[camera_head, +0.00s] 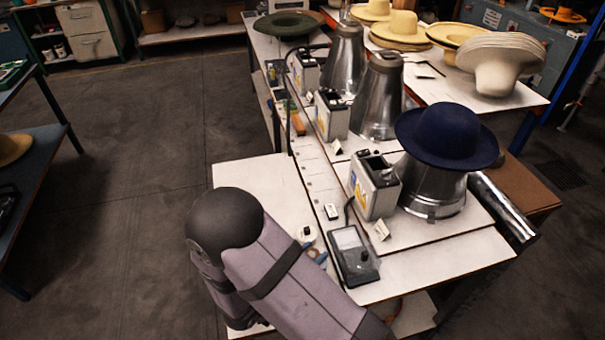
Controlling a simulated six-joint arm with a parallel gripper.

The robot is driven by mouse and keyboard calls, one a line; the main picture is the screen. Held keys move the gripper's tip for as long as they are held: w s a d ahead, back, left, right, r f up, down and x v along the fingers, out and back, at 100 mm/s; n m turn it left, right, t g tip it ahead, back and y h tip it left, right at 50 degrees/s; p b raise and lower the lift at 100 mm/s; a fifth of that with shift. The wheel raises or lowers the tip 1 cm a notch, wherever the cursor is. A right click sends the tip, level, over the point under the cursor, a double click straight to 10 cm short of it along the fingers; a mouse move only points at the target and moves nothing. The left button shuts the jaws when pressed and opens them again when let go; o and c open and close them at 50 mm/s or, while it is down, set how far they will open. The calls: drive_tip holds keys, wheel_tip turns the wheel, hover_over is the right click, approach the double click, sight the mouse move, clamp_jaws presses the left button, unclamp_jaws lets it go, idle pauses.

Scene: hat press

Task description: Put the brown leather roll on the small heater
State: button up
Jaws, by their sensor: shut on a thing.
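No brown leather roll can be made out in this view. I cannot tell for sure which device is the small heater. A small dark device (353,256) with a pale panel and a black knob lies near the table's front edge. My arm reaches in from the bottom, with its dark rounded joint (225,217) over the table's left front corner. My gripper is not in view.
A navy hat (447,135) sits on the nearest metal cone (432,188). A boxy grey unit (373,186) stands left of it. More metal cones and boxes line the table behind. Stacked pale hats (497,55) are at the back right. The white tabletop (445,265) is clear at front right.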

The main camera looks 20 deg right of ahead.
drive_tip(key=shift+w+d, duration=0.2)
drive_tip(key=shift+w, duration=0.2)
drive_tip(key=w+d+r+m+g+h+b, duration=0.2)
drive_tip(key=w+d+m+g+b, duration=0.2)
drive_tip(key=w+d+b, duration=0.1)
wheel_tip(320, 180, up, 4)
drive_tip(key=m+g+b, duration=0.3)
drive_tip(key=m+g, duration=0.1)
hover_over(347, 240)
drive_tip(key=shift+h, duration=0.4)
drive_tip(key=shift+f+p, duration=0.6)
drive_tip(key=shift+f, duration=4.55)
drive_tip(key=shift+f, duration=0.35)
drive_tip(key=shift+f, duration=0.25)
drive_tip(key=o, duration=0.8)
drive_tip(key=shift+c, duration=0.2)
drive_tip(key=shift+r, duration=0.1)
